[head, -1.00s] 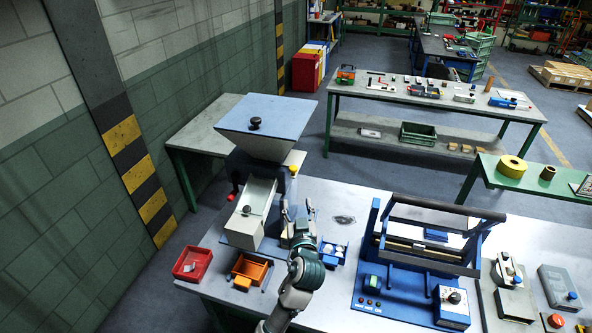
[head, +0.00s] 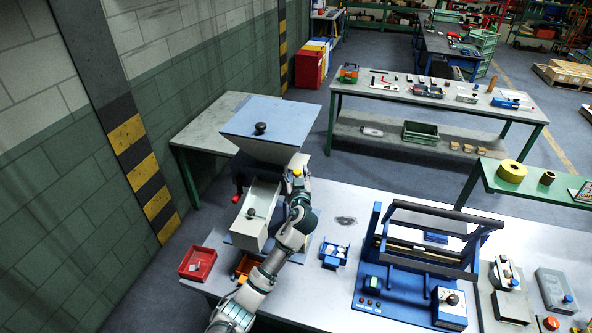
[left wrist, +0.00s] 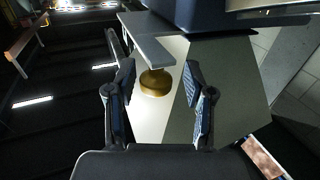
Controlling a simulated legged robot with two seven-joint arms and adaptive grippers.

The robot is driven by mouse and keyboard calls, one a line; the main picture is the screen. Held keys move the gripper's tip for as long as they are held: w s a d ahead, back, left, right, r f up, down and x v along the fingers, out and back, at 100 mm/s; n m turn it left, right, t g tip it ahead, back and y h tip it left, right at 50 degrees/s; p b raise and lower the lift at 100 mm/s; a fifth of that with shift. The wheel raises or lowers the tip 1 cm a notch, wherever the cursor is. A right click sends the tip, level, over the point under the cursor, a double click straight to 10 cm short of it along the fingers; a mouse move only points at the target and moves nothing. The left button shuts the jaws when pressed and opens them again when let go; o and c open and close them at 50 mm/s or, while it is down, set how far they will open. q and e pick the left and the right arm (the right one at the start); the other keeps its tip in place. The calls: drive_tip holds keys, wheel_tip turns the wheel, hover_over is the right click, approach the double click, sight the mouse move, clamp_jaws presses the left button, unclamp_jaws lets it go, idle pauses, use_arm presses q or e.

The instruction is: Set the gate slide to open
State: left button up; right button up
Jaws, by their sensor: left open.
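The machine's blue-topped hopper (head: 268,123) stands at the back left of the bench, with a pale chute (head: 257,212) below it. A small yellow knob (head: 297,172) shows at the hopper's right side; I take it for the gate slide's handle, but its slide is mostly hidden. My left gripper (head: 299,166) is right at this knob, partly hiding it. In the left wrist view, my open left gripper (left wrist: 162,85) has a round brass-yellow knob (left wrist: 155,83) between and beyond its fingers, beside a flat grey plate (left wrist: 150,48). Contact cannot be told. My right gripper is not in view.
A red tray (head: 197,264) and an orange bin (head: 245,267) sit at the bench's front left. A blue tray (head: 334,254) with white pieces lies right of my arm. A blue framed machine (head: 420,265) stands further right. A red-tipped lever (head: 236,197) is left of the chute.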

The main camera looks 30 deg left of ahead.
use_arm(q)
drive_tip(key=shift+w+a, duration=0.15)
drive_tip(key=shift+a, duration=0.05)
drive_tip(key=shift+d, duration=0.35)
drive_tip(key=shift+c, duration=0.5)
drive_tip(key=shift+d+r, duration=0.15)
drive_tip(key=shift+d, duration=0.1)
drive_tip(key=c, duration=0.8)
clamp_jaws()
drive_tip(key=shift+d, duration=0.15)
drive_tip(key=d+b, duration=0.1)
drive_tip(key=d, duration=0.1)
drive_tip(key=w+d+b, duration=0.1)
drive_tip(key=d+b, duration=0.1)
drive_tip(key=shift+d, duration=0.3)
drive_tip(key=o, duration=0.9)
unclamp_jaws()
drive_tip(key=shift+w, duration=0.1)
drive_tip(key=v, duration=1.2)
drive_tip(key=shift+w, duration=0.15)
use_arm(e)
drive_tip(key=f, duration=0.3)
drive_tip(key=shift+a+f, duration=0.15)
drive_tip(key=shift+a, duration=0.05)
